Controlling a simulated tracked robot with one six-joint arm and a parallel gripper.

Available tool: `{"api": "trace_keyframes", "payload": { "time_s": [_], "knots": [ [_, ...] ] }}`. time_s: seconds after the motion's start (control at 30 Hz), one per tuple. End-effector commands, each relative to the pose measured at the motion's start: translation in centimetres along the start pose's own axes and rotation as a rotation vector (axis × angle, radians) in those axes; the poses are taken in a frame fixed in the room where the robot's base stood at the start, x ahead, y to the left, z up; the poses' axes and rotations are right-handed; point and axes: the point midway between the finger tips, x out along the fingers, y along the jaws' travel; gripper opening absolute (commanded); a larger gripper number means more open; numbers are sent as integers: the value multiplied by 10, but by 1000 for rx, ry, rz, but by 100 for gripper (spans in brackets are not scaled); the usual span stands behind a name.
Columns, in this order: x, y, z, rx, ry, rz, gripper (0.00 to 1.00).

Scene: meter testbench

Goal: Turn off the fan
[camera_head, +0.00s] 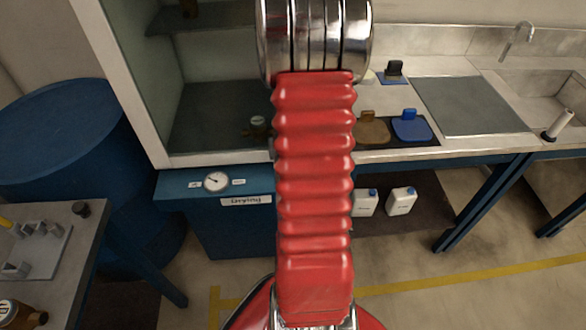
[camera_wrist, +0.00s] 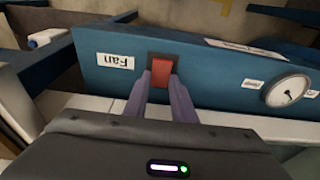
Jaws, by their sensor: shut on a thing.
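The fan switch (camera_wrist: 161,71) is a red rocker in a dark frame on the blue panel (camera_wrist: 215,72), beside a white label reading "Fan" (camera_wrist: 115,61). My gripper (camera_wrist: 161,82) reaches it from below in the wrist view. Its two purple-grey fingers are shut on the lower part of the red switch, one on each side. I cannot tell which way the rocker is tilted. In the head view, my red arm hides the switch and the gripper.
A round gauge (camera_head: 216,181) sits on the blue panel below the open cabinet. A blue drum (camera_head: 60,130) stands at the left, and a side table (camera_head: 62,270) at the lower left. White canisters (camera_head: 401,201) stand under the counter. Open floor lies at the lower right.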

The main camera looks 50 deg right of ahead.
Motion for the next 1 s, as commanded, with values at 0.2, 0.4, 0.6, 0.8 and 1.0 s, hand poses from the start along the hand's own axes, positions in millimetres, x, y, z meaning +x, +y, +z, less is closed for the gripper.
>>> {"api": "trace_keyframes", "payload": {
  "time_s": [0.2, 0.4, 0.6, 0.8, 1.0],
  "knots": [
    [0, -3, -1, -1, -46, -1, 1],
    [0, -2, -1, -1, -47, -2, 1],
    [0, -2, -1, 0, -46, -1, 32],
    [0, -1, -1, 1, -46, 0, 42],
    [0, 0, -2, 1, -46, 0, 42]
  ]
}}
